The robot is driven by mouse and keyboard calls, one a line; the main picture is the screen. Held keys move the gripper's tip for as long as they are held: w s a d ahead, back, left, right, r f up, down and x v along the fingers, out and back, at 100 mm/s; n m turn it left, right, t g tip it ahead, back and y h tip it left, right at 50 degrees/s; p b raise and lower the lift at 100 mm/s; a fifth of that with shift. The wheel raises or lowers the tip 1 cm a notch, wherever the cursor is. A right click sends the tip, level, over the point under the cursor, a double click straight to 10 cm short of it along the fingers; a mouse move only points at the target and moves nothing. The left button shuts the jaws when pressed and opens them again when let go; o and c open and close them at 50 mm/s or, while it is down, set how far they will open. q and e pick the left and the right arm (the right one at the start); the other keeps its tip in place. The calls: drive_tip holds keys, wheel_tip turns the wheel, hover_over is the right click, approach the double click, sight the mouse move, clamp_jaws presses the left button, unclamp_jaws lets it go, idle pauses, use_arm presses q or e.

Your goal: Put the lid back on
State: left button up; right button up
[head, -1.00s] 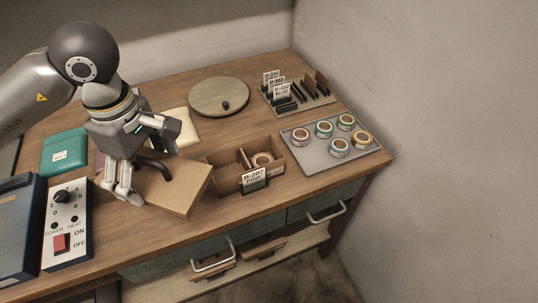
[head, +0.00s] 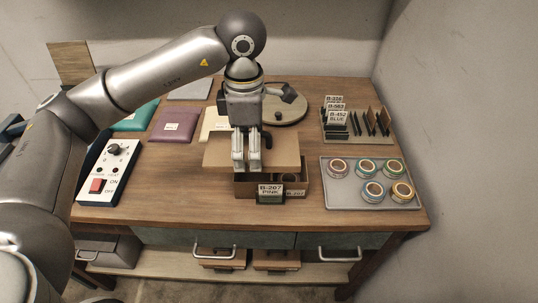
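The lid (head: 288,151) is a flat tan board with a dark curved handle (head: 267,140). My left gripper (head: 246,160) is shut on the lid, but its fingers partly hide the grip. The lid is over the back part of the brown open box (head: 303,188). The box's front remains uncovered, and a tape roll (head: 290,178) shows inside. I cannot tell whether the lid touches the box. A card reading B-207 PINK (head: 270,194) stands at the box's front. My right gripper is not in view.
A grey tray (head: 350,203) with several tape rolls is right of the box. A card rack (head: 357,137) and a round turntable (head: 292,117) stand behind. Purple (head: 175,125) and green folders and a switch panel (head: 107,172) lie left. The front tabletop is clear.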

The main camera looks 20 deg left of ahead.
sight(266, 150)
use_arm(q)
drive_tip(key=w+f, duration=0.1)
drive_tip(key=w+d+f, duration=0.1)
drive_tip(key=f, duration=0.1)
drive_tip(key=w+d+f+p, duration=0.1)
drive_tip(key=w+f, duration=0.1)
drive_tip(key=shift+d+f, duration=0.1)
drive_tip(key=f, duration=0.1)
drive_tip(key=f+p, duration=0.2)
drive_tip(key=shift+w+d+f, duration=0.2)
drive_tip(key=shift+w+f, duration=0.1)
drive_tip(key=shift+f, duration=0.15)
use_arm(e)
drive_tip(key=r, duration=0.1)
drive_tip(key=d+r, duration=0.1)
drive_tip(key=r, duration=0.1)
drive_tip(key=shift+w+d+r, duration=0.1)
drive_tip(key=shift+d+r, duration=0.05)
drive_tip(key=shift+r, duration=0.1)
use_arm(q)
drive_tip(key=shift+f+b, duration=0.5)
drive_tip(key=shift+b, duration=0.2)
drive_tip(key=o, duration=0.8)
drive_tip(key=shift+r, duration=0.1)
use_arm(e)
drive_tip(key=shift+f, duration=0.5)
